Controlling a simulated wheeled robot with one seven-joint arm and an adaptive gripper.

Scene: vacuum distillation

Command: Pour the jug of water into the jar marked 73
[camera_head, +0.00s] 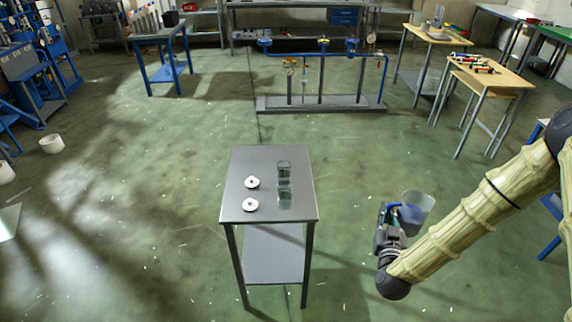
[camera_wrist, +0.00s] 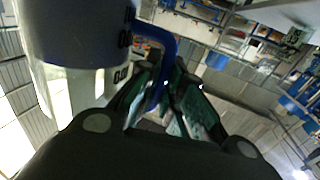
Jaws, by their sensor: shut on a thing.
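The jug (camera_head: 417,212) is a clear vessel with a blue handle, and it looks slightly tilted in the head view. My gripper (camera_head: 389,222) is shut on its handle and holds it in the air to the right of the small metal table. In the wrist view the jug (camera_wrist: 80,45) fills the upper left, and the blue handle passes between my fingers (camera_wrist: 165,95). Two glass jars stand on the table, a far jar (camera_head: 284,170) and a near jar (camera_head: 284,194). I cannot read a number on either. Water inside the jug is hard to make out.
The small metal table (camera_head: 240,212) has a lower shelf. Two white round lids, a far one (camera_head: 252,182) and a near one (camera_head: 250,205), lie left of the jars. A pipe stand (camera_head: 320,104) is behind. Open floor lies between the table and the jug.

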